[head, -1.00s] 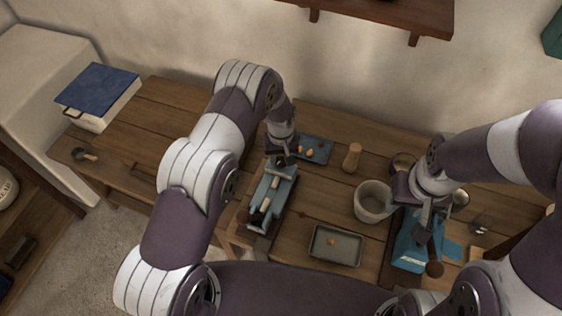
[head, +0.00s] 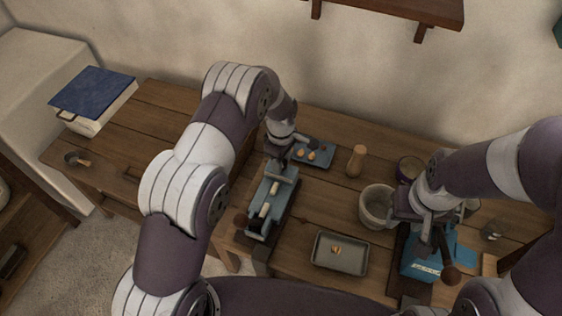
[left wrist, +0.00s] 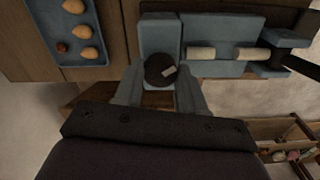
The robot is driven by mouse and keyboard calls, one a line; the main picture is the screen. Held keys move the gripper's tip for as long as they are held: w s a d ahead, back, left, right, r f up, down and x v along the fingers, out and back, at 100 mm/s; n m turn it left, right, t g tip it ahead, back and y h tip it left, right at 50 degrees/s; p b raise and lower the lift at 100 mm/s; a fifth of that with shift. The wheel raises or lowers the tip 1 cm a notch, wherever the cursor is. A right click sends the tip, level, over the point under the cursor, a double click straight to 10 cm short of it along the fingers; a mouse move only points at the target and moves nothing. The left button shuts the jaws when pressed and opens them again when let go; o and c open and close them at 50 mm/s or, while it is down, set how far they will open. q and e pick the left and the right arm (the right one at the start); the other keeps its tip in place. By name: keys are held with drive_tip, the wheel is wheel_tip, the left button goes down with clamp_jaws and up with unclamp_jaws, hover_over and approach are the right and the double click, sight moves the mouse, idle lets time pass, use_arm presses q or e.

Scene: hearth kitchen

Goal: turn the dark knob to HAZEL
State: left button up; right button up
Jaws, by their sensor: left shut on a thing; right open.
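The dark round knob (left wrist: 160,70) with a pale pointer mark sits on a grey-blue device (left wrist: 223,68). My left gripper (left wrist: 160,82) is shut on the knob, with one finger on each side of it. In the head view the device (head: 268,203) lies on the table below my left gripper (head: 276,160), which hides the knob there. No HAZEL lettering can be read. My right gripper (head: 427,228) is open above a blue box (head: 420,266) with a brown ball-ended handle (head: 450,274); whether it touches the box cannot be told.
A tray with several eggs or nuts (head: 313,155), a wooden shaker (head: 356,161), a pale pot (head: 376,205) and a grey baking tin (head: 340,253) stand on the table. A blue-lidded box (head: 93,98) is at the far left. The table's left part is mostly clear.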

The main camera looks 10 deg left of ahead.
use_arm(q)
drive_tip(key=shift+w+n+b, duration=0.1)
drive_tip(key=shift+n+b, duration=0.25)
drive_tip(key=shift+n, duration=0.65)
drive_tip(key=shift+r, duration=0.1)
drive_tip(key=o, duration=1.1)
drive_tip(key=shift+d, duration=0.1)
drive_tip(key=shift+c, duration=0.2)
wheel_tip(320, 180, up, 13)
drive_tip(key=b, duration=0.2)
drive_tip(key=shift+b, duration=0.4)
drive_tip(key=shift+f, duration=0.25)
